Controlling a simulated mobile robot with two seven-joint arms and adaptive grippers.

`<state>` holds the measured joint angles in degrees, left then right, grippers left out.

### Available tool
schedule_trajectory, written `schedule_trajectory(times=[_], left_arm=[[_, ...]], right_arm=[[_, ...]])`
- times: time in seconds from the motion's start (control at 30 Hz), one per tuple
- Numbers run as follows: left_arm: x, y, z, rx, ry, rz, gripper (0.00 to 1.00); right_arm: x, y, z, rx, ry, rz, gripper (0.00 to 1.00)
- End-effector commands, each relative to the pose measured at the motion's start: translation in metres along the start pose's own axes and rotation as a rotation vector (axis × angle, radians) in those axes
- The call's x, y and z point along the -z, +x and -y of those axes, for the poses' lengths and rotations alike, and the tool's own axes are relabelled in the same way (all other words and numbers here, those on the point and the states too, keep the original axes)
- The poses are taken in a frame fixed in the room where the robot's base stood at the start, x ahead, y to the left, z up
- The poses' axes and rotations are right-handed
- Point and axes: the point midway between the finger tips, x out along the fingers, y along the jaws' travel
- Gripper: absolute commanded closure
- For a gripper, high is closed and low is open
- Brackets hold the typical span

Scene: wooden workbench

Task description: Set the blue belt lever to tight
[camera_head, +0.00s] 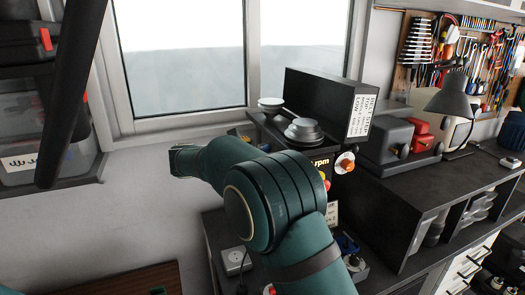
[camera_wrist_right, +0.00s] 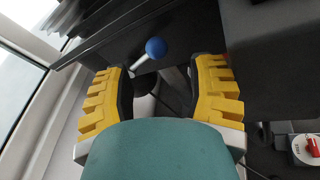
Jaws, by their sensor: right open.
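The belt lever's blue ball knob (camera_wrist_right: 156,47) shows in the right wrist view on a pale rod, just past the fingertips and between them as seen. My right gripper (camera_wrist_right: 162,66) has its two yellow fingers spread apart, one on each side of the rod, with no visible contact. In the head view my teal right arm covers much of the machine, and I cannot make out the gripper clearly there. The black machine (camera_head: 318,155) has grey stepped pulleys (camera_head: 304,131) on top and an rpm label. My left gripper is not in view.
A grey desk lamp (camera_head: 452,100) and a dark bench top (camera_head: 440,178) are to the right. The window (camera_head: 180,60) and wall are close behind and left of the arm.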

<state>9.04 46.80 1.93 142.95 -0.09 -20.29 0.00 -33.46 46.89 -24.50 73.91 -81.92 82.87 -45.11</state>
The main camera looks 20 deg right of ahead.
Motion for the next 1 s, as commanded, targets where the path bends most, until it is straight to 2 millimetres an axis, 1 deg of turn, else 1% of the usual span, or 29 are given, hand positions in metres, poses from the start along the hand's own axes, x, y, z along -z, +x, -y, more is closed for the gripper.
schedule_trajectory(times=[0.03,0.1,0.4,0.6,0.7,0.8,1.0], left_arm=[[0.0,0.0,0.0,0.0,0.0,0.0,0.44],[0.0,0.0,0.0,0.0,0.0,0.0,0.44],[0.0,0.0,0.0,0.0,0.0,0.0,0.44],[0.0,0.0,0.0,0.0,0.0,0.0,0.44],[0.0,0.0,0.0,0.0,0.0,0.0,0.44],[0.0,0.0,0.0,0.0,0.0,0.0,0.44],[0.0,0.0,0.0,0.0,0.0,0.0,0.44]], right_arm=[[0.003,-0.013,0.0,-0.003,-0.001,-0.001,0.44],[0.005,-0.029,0.002,-0.004,0.0,-0.001,0.44],[0.018,-0.095,0.007,-0.004,-0.001,0.0,0.44],[0.026,-0.135,0.011,-0.003,0.0,0.0,0.44],[0.029,-0.149,0.012,-0.002,0.0,0.0,0.44],[0.03,-0.159,0.013,-0.001,0.001,0.001,0.44],[0.032,-0.166,0.014,0.0,0.0,0.001,0.44]])
